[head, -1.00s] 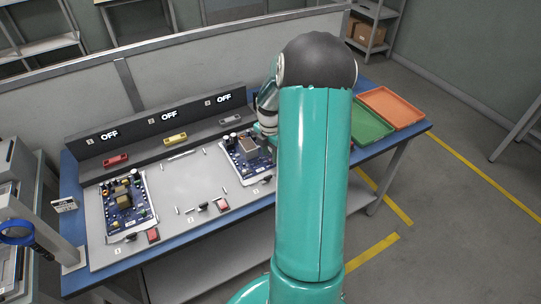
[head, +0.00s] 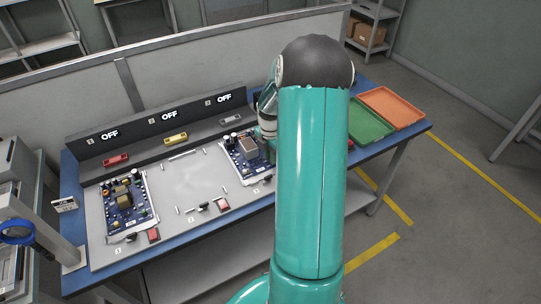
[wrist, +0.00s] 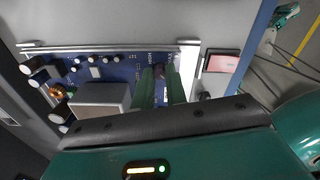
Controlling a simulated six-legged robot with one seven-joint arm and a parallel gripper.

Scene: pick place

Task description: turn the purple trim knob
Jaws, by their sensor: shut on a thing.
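The purple trim knob (wrist: 159,71) is a small dark piece on the blue circuit board (wrist: 125,65) in the wrist view. My gripper (wrist: 160,76) has its two green fingers around it, closed on it at the tips. The fingers hide part of the knob, and its angle is too small to read. In the head view the same board (head: 240,149) lies at the right of the bench fixture. My arm hides the knob and most of my gripper there.
A red button (wrist: 221,63) sits beside the board. A large pale block (wrist: 100,97) and several capacitors stand on the board near my fingers. Another board (head: 124,203) lies at the left. The middle bay (head: 190,178) is empty. Green (head: 370,122) and orange (head: 393,105) trays stand at right.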

